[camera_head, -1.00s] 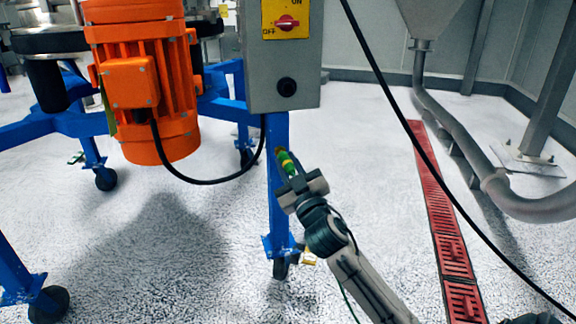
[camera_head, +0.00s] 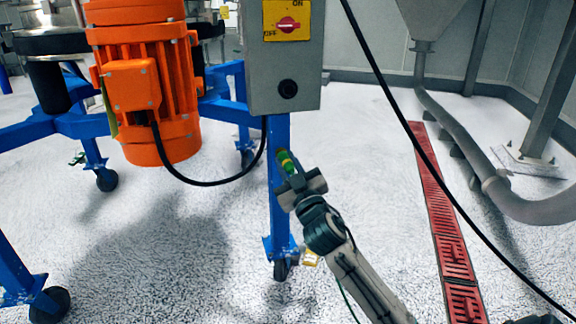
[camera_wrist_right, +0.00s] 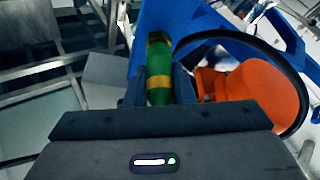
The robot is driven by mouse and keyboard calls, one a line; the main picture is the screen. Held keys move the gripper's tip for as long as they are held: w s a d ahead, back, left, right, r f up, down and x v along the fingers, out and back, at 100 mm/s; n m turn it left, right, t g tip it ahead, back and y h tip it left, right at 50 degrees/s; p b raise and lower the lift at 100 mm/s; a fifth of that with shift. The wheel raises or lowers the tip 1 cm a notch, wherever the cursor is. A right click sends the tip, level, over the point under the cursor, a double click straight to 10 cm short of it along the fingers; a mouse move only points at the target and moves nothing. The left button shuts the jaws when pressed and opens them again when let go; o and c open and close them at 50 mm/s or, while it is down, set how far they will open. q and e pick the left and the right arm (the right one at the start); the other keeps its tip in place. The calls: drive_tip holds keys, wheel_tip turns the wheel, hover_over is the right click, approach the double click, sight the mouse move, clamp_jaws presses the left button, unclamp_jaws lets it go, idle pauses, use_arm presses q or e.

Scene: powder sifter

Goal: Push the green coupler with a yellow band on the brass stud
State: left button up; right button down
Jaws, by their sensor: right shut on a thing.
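The green coupler with a yellow band (camera_head: 287,163) is in my right gripper (camera_head: 290,172), in front of the blue leg below the grey switch box. In the right wrist view, the coupler (camera_wrist_right: 159,72) lies lengthwise between the two dark fingers of my right gripper (camera_wrist_right: 158,92), which are shut on it. A brass-coloured piece (camera_wrist_right: 158,39) shows at the coupler's far end, against the blue leg. I cannot tell whether this is the brass stud or part of the coupler, or how far they overlap. My left gripper is not in view.
The blue leg (camera_head: 280,210) stands on a caster. The grey switch box (camera_head: 284,75) is above the coupler. An orange motor (camera_head: 150,90) and its looping black cable (camera_head: 215,181) are to the left. A red floor grating (camera_head: 440,205) runs at right, with open floor between.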

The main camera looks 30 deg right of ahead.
drive_tip(key=shift+w, duration=0.3)
drive_tip(key=c, duration=1.1)
unclamp_jaws()
drive_tip(key=shift+c, duration=0.2)
drive_tip(key=v, duration=1)
drive_tip(key=shift+s+f, duration=0.15)
drive_tip(key=shift+s, duration=0.25)
